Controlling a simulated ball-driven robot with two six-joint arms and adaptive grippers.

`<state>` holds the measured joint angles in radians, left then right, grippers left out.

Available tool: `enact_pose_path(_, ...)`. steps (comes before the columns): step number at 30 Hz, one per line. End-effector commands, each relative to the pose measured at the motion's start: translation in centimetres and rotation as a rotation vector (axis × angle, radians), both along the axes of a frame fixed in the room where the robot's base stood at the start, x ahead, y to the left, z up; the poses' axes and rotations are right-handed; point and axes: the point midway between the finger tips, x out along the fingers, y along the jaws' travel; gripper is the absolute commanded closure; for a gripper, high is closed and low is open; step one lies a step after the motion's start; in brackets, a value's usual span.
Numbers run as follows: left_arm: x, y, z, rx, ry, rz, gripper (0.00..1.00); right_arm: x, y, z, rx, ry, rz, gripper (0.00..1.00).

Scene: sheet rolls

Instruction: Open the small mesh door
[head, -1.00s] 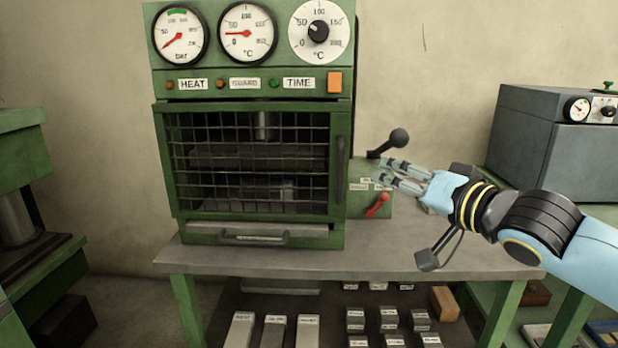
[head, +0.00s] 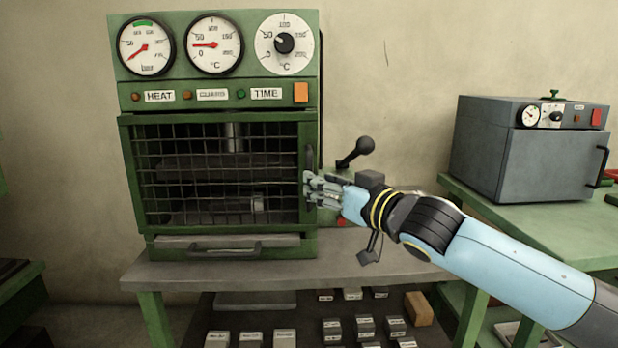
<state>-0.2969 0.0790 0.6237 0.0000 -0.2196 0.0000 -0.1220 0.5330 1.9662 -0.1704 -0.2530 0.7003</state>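The mesh door (head: 215,170) is a green frame with a dark wire grid on the front of the green press. It looks closed. Its dark upright handle (head: 309,158) is on the door's right edge. My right gripper (head: 308,189) is at the lower part of this handle, reaching in from the right. Its fingers overlap the handle and hide part of it. I cannot tell whether they are closed around it or only beside it. My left gripper is not in view.
A black-knobbed lever (head: 356,153) stands right of the press, just above my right gripper. A drawer-like handle (head: 210,252) is below the door. A grey oven (head: 530,150) stands on a green bench at the right. Labelled blocks (head: 365,327) lie under the table.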

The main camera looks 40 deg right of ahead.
Motion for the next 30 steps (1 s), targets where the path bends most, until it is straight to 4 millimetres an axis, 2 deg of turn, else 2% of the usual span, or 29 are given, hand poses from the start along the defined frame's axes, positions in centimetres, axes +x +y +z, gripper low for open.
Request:
enact_pose_path(6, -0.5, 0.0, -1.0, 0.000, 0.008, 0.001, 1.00, 3.0, 0.1, -0.2, 0.004, -0.003, -0.001, 0.64)
enact_pose_path(9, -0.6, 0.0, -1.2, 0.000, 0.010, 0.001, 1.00, 3.9, 0.2, -0.2, 0.001, -0.001, 0.000, 0.64)
enact_pose_path(20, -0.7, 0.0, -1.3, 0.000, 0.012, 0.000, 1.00, 4.5, 0.2, -0.1, -0.002, 0.001, 0.001, 0.64)
enact_pose_path(21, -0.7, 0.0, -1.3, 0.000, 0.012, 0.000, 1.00, 4.5, 0.2, -0.1, -0.002, 0.001, 0.001, 0.65)
enact_pose_path(29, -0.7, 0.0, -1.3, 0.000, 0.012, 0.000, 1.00, 4.5, 0.2, -0.1, -0.002, 0.001, 0.001, 0.99)
enact_pose_path(30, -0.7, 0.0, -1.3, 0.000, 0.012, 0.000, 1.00, 4.5, 0.2, -0.1, -0.002, 0.001, 0.001, 1.00)
